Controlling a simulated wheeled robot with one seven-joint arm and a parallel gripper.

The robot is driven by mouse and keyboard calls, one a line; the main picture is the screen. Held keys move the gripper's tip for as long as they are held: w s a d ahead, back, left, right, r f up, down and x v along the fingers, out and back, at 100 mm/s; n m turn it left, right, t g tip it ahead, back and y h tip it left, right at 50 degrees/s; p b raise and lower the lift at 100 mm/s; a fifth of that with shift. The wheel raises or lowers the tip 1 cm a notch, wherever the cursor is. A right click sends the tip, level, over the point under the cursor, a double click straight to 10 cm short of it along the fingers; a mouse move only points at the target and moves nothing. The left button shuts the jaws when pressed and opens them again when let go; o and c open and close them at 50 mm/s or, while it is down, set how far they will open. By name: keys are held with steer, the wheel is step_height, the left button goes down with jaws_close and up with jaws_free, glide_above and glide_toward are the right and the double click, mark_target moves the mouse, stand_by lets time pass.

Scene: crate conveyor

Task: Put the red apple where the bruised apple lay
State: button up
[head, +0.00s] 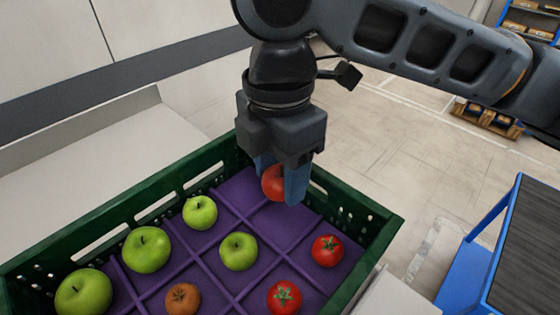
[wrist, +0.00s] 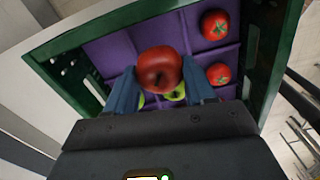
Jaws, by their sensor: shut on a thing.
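My gripper (head: 279,180) is shut on the red apple (head: 272,184), which sits between the blue fingers above the far part of the crate. In the wrist view the red apple (wrist: 160,68) shows clearly between the fingertips. A brown, bruised-looking apple (head: 182,299) lies in a compartment at the near edge of the head view, partly cut off by its surroundings. The green crate (head: 128,203) has a purple divided insert (head: 285,228). The compartment floor directly under the held apple is partly hidden by the gripper.
Several green apples (head: 146,249) lie in compartments at left and middle. Two red tomatoes (head: 327,250) (head: 285,297) lie at right. Bare purple compartments show around and just in front of the gripper. A blue cart (head: 480,262) stands at right, apart from the crate.

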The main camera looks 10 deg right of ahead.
steer(key=shift+f+b, duration=1.7)
steer(key=shift+f, duration=1.55)
steer(key=o, duration=1.1)
steer(key=shift+o, duration=0.2)
steer(key=shift+r+p, duration=3.2)
steer(key=shift+r, duration=0.3)
